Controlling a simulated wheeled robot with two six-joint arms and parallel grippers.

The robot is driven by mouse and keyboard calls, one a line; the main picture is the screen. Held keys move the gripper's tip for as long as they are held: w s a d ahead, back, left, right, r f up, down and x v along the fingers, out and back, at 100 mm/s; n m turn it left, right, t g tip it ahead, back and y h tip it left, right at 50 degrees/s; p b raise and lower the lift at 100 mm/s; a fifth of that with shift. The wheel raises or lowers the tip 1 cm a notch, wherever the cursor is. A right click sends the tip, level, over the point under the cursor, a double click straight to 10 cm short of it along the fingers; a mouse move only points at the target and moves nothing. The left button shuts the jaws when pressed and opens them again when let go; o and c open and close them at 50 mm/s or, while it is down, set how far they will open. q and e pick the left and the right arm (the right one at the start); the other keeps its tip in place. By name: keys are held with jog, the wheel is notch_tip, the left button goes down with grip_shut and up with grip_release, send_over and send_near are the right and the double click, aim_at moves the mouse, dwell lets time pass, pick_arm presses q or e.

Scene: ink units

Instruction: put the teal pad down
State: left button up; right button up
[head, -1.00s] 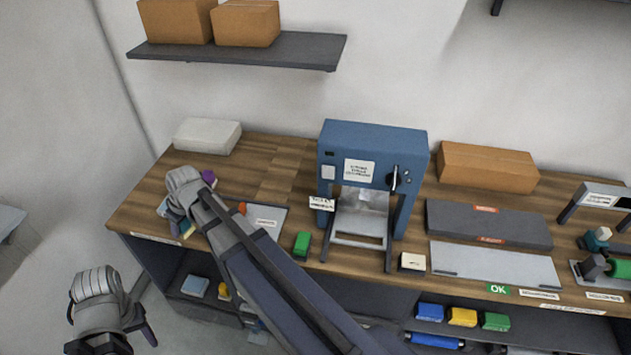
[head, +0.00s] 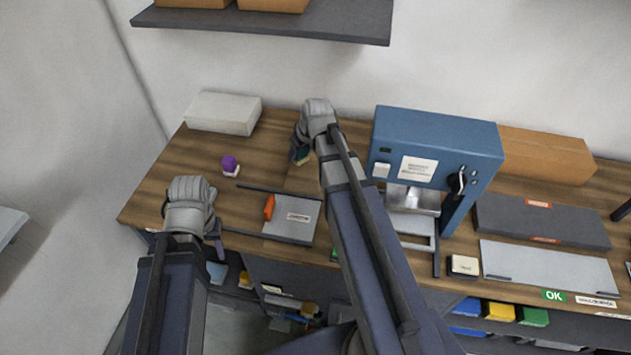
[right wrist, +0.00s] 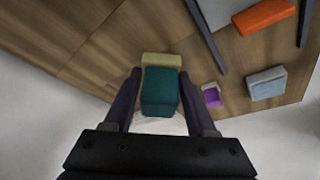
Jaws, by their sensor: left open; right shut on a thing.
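The teal pad (head: 301,158) is held in my right gripper (head: 303,153), over the back of the wooden bench. In the right wrist view the pad (right wrist: 160,92) sits between both fingers of the gripper (right wrist: 160,100), with a pale yellow part at its far end. Bench wood shows beyond it. I cannot tell whether the pad touches the bench. My left gripper (head: 205,235) is open and empty at the front left edge of the bench. My right arm hides part of the bench.
A purple-topped stamp (head: 229,164) stands on the left, with a white box (head: 223,113) behind. A grey tray (head: 292,219) with an orange piece (head: 269,206) lies in front. A blue press (head: 436,148) stands right of the pad.

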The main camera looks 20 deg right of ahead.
send_over(311, 179)
jog(key=s, duration=0.1)
jog(key=f, duration=0.1)
jog(key=shift+m, duration=0.3)
jog(key=f+b, duration=1)
jog(key=shift+s+d, duration=0.15)
jog(key=shift+d, duration=0.05)
jog(key=shift+f+b, duration=0.15)
jog(key=shift+b, duration=0.25)
jog(key=o, duration=1.2)
jog(key=p+v, duration=1.1)
jog(key=v, duration=0.1)
jog(key=shift+a+r, duration=0.1)
jog(key=shift+r, duration=0.15)
